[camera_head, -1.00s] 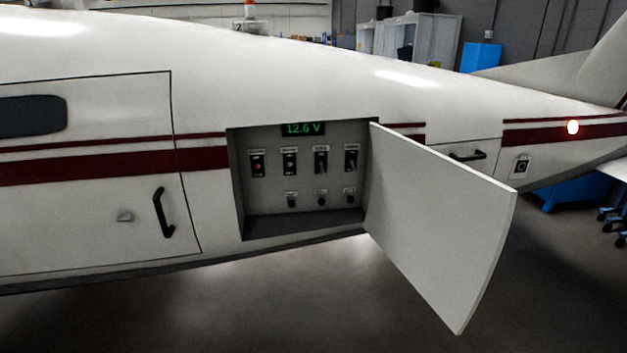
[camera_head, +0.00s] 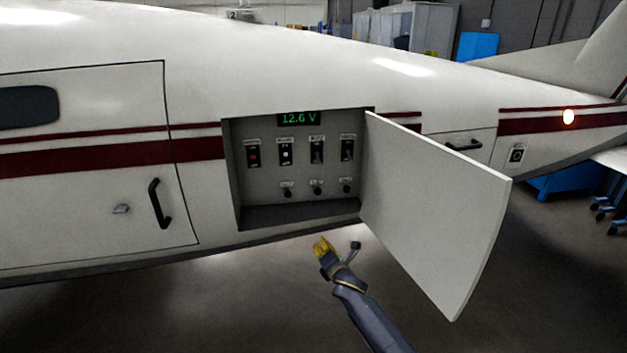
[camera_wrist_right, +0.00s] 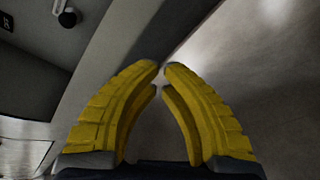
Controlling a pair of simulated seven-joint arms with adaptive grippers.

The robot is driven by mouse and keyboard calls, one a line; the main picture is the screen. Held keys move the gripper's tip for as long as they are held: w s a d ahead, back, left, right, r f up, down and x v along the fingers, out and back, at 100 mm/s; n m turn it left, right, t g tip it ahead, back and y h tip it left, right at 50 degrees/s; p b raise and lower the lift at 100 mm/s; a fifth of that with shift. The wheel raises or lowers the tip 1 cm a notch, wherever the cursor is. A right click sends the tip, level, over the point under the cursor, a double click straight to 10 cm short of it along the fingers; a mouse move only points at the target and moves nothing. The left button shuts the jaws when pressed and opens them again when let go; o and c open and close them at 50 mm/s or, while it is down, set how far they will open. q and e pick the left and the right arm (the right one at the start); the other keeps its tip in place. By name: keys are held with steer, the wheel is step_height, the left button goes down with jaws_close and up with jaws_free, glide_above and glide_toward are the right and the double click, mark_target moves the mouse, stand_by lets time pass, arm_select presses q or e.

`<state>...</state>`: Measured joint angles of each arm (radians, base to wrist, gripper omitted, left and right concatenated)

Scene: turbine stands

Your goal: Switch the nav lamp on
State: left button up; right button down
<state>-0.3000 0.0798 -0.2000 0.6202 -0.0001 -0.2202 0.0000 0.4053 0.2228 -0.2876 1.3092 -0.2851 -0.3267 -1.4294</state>
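The open switch panel (camera_head: 266,185) is recessed in the white aircraft's side. Its upper row holds several switches: one with a red mark (camera_head: 254,156), one with a white mark (camera_head: 285,155), and dark ones (camera_head: 317,152) (camera_head: 347,150). The labels are too small to read, so I cannot tell which is the nav lamp's. My right gripper (camera_head: 321,244), with yellow fingers, is below the panel's lower edge, apart from it. In the right wrist view its fingertips (camera_wrist_right: 161,66) nearly meet, with nothing between them. My left gripper is not in view.
The panel's door (camera_head: 435,215) stands open to the right, beside my right arm. A green display (camera_head: 297,119) reads 12.6 V. Small dark knobs (camera_head: 317,188) sit below the switches. A light (camera_head: 568,117) glows on the rear fuselage. The floor below the aircraft looks clear.

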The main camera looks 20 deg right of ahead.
mark_target(304, 172)
steer(key=w+r+n+t, duration=0.1)
steer(key=w+r+n, duration=0.1)
steer(key=r, duration=0.7)
steer(key=w+a+r+n+t, duration=0.1)
steer(key=w+r+n+t, duration=0.1)
steer(key=r, duration=0.8)
steer(key=shift+w+n+y, duration=0.15)
steer(key=shift+n+y, duration=0.25)
steer(key=shift+n, duration=0.1)
steer(key=w, duration=0.6)
steer(key=w+r, duration=0.1)
steer(key=w, duration=0.3)
steer(key=shift+a+r, duration=0.1)
steer(key=shift+a, duration=0.3)
steer(key=shift+s+d+r, duration=0.45)
steer(key=shift+d+r, duration=0.1)
steer(key=shift+r, duration=0.2)
steer(key=shift+s+d+r, duration=0.4)
steer(key=shift+d+r, duration=0.1)
steer(key=shift+r, duration=0.25)
steer(key=shift+a+r, duration=0.15)
